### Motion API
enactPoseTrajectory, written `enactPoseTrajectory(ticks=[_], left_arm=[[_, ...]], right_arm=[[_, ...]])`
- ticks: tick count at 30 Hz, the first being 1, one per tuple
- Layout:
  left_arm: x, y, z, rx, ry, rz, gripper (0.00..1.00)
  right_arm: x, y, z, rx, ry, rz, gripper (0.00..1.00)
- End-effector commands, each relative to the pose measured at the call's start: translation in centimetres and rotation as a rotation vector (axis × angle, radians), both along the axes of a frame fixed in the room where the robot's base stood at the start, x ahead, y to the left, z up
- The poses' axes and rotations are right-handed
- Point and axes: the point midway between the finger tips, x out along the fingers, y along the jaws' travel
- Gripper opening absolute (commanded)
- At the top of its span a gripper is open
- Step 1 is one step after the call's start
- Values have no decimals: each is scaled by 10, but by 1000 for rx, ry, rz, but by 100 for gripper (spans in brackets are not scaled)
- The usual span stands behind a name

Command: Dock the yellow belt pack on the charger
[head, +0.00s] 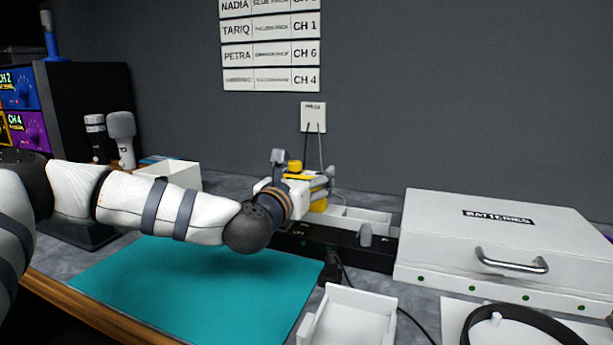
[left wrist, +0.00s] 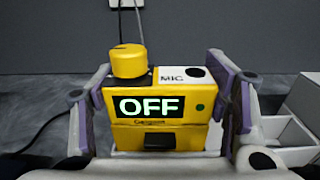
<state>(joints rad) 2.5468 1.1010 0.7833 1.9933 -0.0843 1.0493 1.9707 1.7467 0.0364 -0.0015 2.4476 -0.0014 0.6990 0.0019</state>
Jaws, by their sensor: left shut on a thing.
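The yellow belt pack (left wrist: 157,139) is upright in the left wrist view, with a yellow knob on top, a white top part marked MIC and a display reading OFF. My left gripper (left wrist: 165,115) is shut on it, one finger on each side. In the head view the belt pack (head: 317,187) is partly hidden by my left gripper (head: 308,190), over the far side of the black charger strip (head: 375,250). I cannot tell whether the pack touches the charger. My right gripper is not in view.
A teal mat (head: 200,290) lies in front. A white case marked BATTERIES (head: 490,232) stands at right, with a white tray (head: 350,317) and a black headset (head: 520,318) before it. A white open box (head: 178,176) and microphones (head: 122,135) are at left. Cables run down the wall.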

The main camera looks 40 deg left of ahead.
Motion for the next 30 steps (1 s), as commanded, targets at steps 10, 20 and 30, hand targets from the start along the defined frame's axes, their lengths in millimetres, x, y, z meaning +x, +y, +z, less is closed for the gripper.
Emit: enactPoseTrajectory(ticks=[10, 20, 30], left_arm=[[0, 0, -9, 0, -1, 0, 34], [0, 0, -9, 0, -2, 0, 93], [-27, -7, -10, -4, 1, -2, 93]], right_arm=[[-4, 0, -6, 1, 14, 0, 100], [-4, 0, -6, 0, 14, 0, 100], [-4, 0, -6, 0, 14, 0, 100]])
